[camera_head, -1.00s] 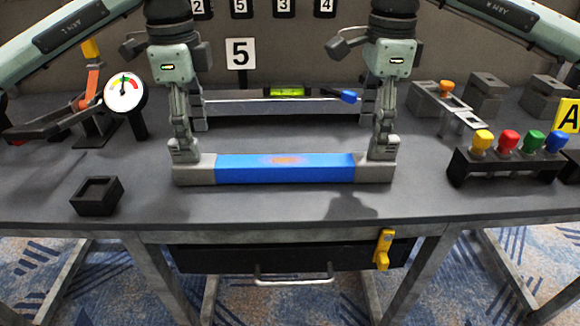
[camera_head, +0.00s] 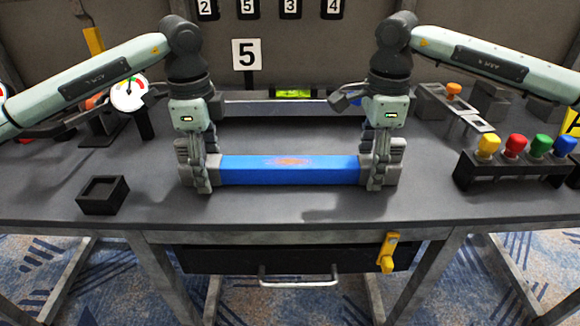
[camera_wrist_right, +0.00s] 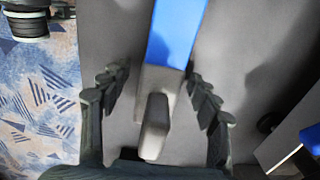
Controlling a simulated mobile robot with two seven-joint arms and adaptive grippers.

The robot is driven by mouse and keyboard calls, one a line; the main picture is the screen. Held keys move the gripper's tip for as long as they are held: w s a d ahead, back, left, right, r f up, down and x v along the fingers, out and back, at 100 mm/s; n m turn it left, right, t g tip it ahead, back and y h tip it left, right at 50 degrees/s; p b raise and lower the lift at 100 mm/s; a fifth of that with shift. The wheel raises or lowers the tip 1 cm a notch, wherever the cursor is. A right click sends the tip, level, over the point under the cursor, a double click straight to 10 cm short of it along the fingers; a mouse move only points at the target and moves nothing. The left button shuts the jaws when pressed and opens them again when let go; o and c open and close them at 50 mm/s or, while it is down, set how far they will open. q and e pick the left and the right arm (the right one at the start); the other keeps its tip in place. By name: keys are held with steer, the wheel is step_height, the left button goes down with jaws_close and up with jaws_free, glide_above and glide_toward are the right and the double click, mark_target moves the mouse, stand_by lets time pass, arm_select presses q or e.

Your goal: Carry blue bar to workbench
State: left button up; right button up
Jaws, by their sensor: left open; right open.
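The blue bar (camera_head: 290,170), with grey end blocks and a worn orange patch in its middle, lies level along the front part of the grey workbench (camera_head: 300,208). My left gripper (camera_head: 196,172) is at the bar's left end, its fingers open around the grey end block. My right gripper (camera_head: 381,170) is at the right end in the same way. In the right wrist view, the open fingers of my right gripper (camera_wrist_right: 158,78) stand on both sides of the blue bar (camera_wrist_right: 173,35), with gaps between fingers and bar.
A black square holder (camera_head: 103,195) stands at the front left. A rack (camera_head: 520,175) with several coloured knobs stands at the right. A gauge (camera_head: 129,93) is behind my left arm. A grey rail with a green level (camera_head: 293,94) lies behind the bar.

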arm_select(q)
jaws_close()
arm_select(e)
jaws_close()
arm_select(q)
steer(key=shift+r, duration=0.1)
arm_select(e)
steer(key=shift+r, duration=0.1)
